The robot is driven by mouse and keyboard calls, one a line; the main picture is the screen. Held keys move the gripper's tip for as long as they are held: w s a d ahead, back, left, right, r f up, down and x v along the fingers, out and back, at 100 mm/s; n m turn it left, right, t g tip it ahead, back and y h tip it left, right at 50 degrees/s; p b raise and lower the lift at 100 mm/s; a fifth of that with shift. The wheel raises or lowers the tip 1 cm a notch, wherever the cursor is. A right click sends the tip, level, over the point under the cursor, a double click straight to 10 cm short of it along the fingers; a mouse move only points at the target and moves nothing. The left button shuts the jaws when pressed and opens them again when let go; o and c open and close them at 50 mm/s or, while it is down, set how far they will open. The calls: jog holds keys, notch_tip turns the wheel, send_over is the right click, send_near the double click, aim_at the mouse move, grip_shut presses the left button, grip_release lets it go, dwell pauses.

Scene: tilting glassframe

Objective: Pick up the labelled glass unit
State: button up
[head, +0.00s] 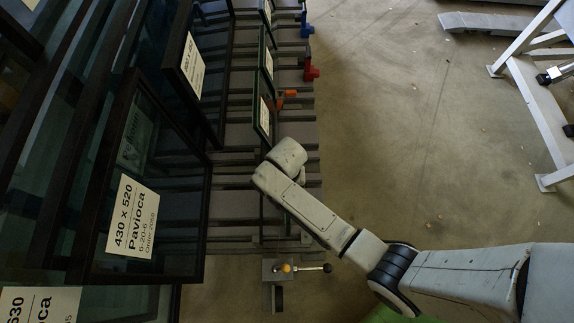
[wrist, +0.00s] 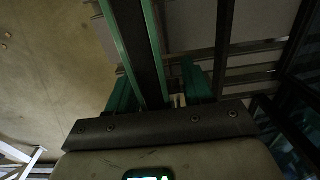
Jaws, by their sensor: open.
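Several glass units with white labels stand on the rack. A small green-edged labelled unit (head: 264,117) is nearest the end of my arm in the head view. A green-edged unit (wrist: 146,45) with a dark spacer also runs up the wrist view, seen along its edge. My gripper (wrist: 160,88) is open, with green fingers on both sides of this edge. I cannot tell whether either finger touches it. In the head view my wrist hides the fingers. The unit's label does not show in the wrist view.
A large dark-framed unit labelled "430 x 520 Pavioca" (head: 132,216) stands left of my arm. More labelled units (head: 193,66) stand farther up the rack. Bare floor (head: 400,120) lies right.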

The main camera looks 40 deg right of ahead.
grip_shut()
dwell(1.2)
jog(key=shift+r, duration=0.1)
